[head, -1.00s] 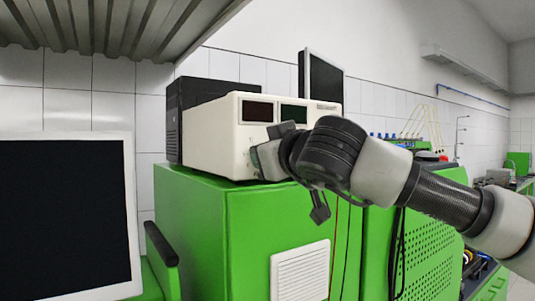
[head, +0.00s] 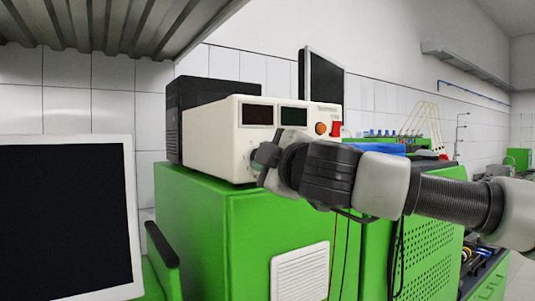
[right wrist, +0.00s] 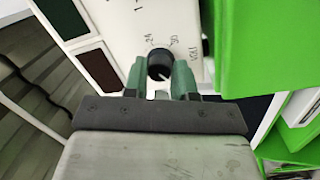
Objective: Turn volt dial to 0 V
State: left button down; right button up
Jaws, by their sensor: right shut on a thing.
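The white power supply (head: 212,140) stands on a green cabinet, with two dark displays (head: 257,114) on its front. My right gripper (head: 266,160) is at the lower part of this front and hides the dial in the head view. In the right wrist view the volt dial (right wrist: 159,62) is a small black knob with a light pointer line. The green fingertips of my right gripper (right wrist: 161,77) are on either side of it, shut on it. Printed marks including 24 and 30 show beside the knob. My left gripper is not in view.
The green cabinet (head: 195,220) is below the power supply. An orange knob (head: 321,128) and a red switch (head: 336,129) are at the right of its front. Thin cables (head: 334,255) hang below my right arm. A monitor (head: 70,215) stands at the left.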

jog(key=shift+f+n+p, duration=0.15)
jog(key=shift+n+p, duration=0.35)
jog(key=shift+n, duration=0.6)
jog(key=o, duration=0.9)
jog(key=shift+w, duration=0.1)
jog(key=b+v, duration=0.3)
jog(key=v, duration=0.8)
jog(key=shift+w+f, duration=0.1)
